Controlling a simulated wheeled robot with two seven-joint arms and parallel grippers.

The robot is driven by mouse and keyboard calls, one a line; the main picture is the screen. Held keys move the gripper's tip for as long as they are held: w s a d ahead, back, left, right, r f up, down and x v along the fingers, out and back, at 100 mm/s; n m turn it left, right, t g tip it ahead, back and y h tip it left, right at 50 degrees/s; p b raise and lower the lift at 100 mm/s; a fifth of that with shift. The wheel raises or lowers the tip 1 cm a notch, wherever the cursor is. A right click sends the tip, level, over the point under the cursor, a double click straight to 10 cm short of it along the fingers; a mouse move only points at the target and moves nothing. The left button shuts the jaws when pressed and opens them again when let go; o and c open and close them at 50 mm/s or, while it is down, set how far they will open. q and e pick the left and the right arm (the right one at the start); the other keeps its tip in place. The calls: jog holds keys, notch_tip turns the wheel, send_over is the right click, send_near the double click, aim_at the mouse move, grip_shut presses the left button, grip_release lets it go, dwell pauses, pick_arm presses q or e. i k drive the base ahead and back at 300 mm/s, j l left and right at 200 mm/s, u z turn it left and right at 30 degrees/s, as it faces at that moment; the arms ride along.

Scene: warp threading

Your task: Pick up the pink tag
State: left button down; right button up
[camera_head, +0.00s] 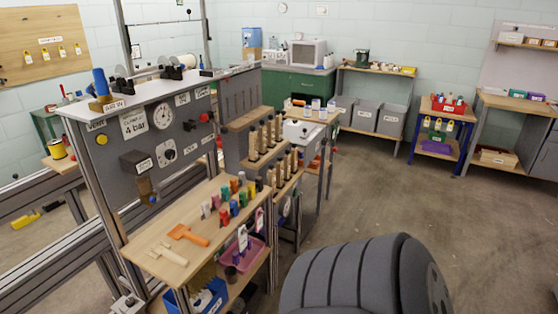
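A small pink tag (259,219) hangs at the right edge of the light wooden work board (160,236), on the near left side of the room. A paler tag with a purplish mark (242,238) hangs beside it, nearer to me. Both are small, and their printing is too small to read. Neither of my grippers is in view, so I cannot see whether they are open or shut.
Several coloured spools (224,216) stand on the board near an orange tool (188,235) and a pale wooden tool (168,253). A pink bin (253,257) and a blue bin (212,297) sit below. Open floor (400,205) lies to the right.

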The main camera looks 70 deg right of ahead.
aim_at(259, 219)
jog(key=z, duration=1.95)
jog(key=u, duration=0.75)
jog(key=k+l+u, duration=0.1)
jog(key=l+u, duration=0.15)
jog(key=l, duration=0.15)
jog(key=k+l+u, duration=0.2)
jog(key=l, duration=0.15)
jog(key=l+u, duration=0.25)
jog(key=k+l+u, duration=0.25)
jog(key=l, duration=0.15)
